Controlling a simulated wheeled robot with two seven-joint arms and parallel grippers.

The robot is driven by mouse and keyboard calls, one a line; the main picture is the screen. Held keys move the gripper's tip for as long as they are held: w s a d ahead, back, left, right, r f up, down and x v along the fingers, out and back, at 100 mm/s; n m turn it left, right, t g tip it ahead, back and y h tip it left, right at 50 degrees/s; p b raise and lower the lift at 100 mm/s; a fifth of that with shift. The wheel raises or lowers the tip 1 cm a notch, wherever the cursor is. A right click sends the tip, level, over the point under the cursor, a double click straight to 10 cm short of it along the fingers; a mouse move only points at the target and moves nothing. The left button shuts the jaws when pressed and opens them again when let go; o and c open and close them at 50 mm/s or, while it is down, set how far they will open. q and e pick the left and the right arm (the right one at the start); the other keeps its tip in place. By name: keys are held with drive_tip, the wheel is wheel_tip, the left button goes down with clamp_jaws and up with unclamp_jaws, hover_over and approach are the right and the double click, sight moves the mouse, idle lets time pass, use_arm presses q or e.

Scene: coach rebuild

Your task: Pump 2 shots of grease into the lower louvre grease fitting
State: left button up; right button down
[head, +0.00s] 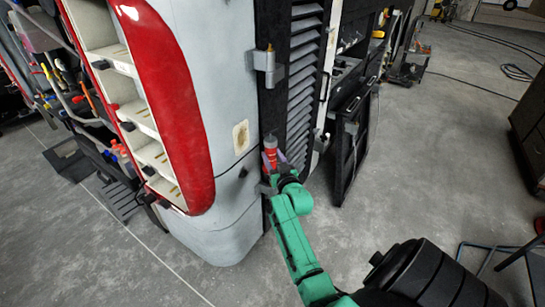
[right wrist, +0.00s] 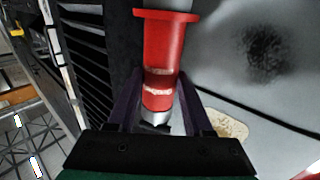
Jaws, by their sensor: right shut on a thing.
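My right gripper (head: 273,165) is shut on a red grease gun (head: 270,147), holding it at the lower corner of the coach by the louvre panel (head: 302,85). In the right wrist view the red body (right wrist: 163,50) stands between the dark fingers of the gripper (right wrist: 162,108), with a wide red flange at its top and pale worn bands lower down. The slatted louvres (right wrist: 92,75) are to its left there. I cannot make out the lower grease fitting, or whether the gun touches anything. My left gripper is not in view.
The pale coach body (head: 215,85) with a red curved trim (head: 172,110) stands left of the louvres. A metal hinge (head: 265,65) juts out above the gun. A dark open panel (head: 352,145) stands at the right. The grey floor (head: 440,150) is open further right.

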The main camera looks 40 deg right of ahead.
sight(273, 145)
drive_tip(key=shift+a+f+b, duration=0.1)
drive_tip(key=shift+f+b, duration=0.7)
drive_tip(key=shift+f, duration=0.3)
idle(0.7)
drive_tip(key=shift+r+p, duration=0.8)
drive_tip(key=shift+p, duration=0.05)
drive_tip(key=shift+r, duration=0.25)
drive_tip(key=shift+r, duration=0.2)
wheel_tip(273, 145, up, 5)
drive_tip(key=p, duration=0.5)
drive_tip(key=shift+f, duration=0.1)
